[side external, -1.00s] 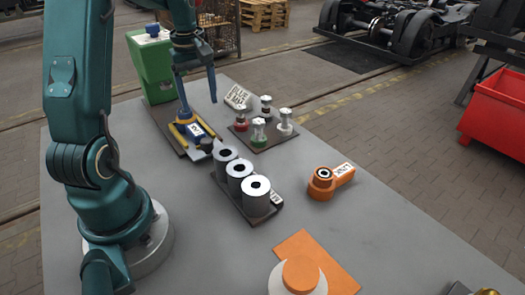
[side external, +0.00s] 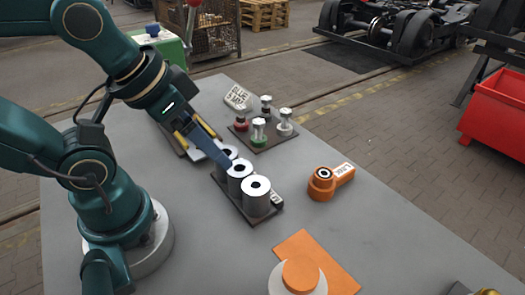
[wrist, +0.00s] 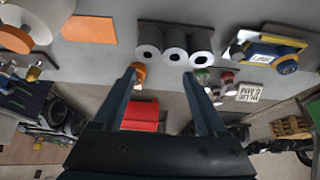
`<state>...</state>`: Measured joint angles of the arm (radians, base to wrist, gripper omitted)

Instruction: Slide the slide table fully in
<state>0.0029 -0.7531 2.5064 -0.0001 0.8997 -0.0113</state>
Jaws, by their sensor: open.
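The slide table (wrist: 268,48), blue with yellow side rails, a white label and a round knob, shows at the upper right of the wrist view. In the side view my arm covers most of it; part of its dark base plate (side external: 193,154) shows. How far out it stands cannot be told. My gripper (wrist: 160,74) is open and empty. In the side view its fingers reach down to the right, overlapping the three grey cylinders (side external: 257,197); contact cannot be told. In the wrist view the slide table lies to the right of the fingers.
The cylinders stand on a dark plate beside the slide table. Red, green and pale knobbed pieces (side external: 259,133) stand behind. An orange labelled part (side external: 322,184) lies to the right, an orange sheet (side external: 325,262) at the front. A green box (side external: 165,48) stands at the back.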

